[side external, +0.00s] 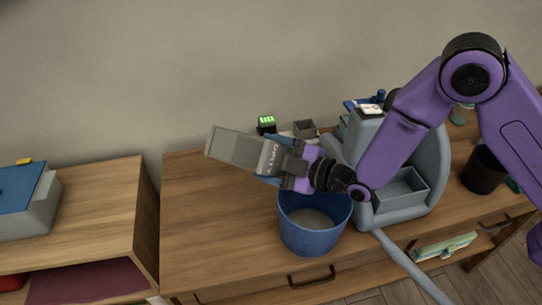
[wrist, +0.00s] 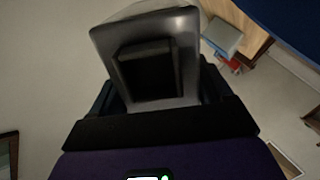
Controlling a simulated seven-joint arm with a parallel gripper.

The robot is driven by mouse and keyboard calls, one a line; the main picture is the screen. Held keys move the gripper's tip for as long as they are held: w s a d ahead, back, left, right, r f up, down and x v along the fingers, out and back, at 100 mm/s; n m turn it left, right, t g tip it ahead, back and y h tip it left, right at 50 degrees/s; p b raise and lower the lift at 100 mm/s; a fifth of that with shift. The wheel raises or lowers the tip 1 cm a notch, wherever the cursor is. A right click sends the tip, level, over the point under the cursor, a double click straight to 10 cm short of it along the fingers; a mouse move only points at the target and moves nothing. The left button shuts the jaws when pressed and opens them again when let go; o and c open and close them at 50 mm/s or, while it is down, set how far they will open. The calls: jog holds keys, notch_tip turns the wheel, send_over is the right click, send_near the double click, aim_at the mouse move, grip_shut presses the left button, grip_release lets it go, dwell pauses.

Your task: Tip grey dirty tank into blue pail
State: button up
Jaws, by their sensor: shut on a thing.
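The grey tank (side external: 236,148) has dark sideways lettering near my gripper. My gripper (side external: 280,164) is shut on its right end and holds it in the air, lying nearly level with its left end slightly raised. In the wrist view the tank (wrist: 188,70) sits between the fingers, with a dark recessed patch on its face. The blue pail (side external: 310,240) stands upright on the bench below and right of the tank, apart from it. Its grey inner bottom shows. My gripper is above the pail's rim. Whether the tank holds liquid cannot be told.
A grey machine (side external: 437,175) with an empty bay stands right of the pail, with a black cup (side external: 483,170) beyond it. A small black device with a green display (side external: 266,124) and a small grey box (side external: 305,130) stand behind. The bench's left part (side external: 205,215) is clear.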

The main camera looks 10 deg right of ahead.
jog(key=shift+f+t+y, duration=0.15)
jog(key=shift+t+y, duration=0.15)
dwell(0.6)
jog(key=shift+s+d+f, duration=0.1)
jog(key=shift+f, duration=0.15)
jog(key=shift+t+y, duration=0.3)
jog(key=shift+s+t+y, duration=0.1)
jog(key=shift+t+y, duration=0.2)
dwell(0.4)
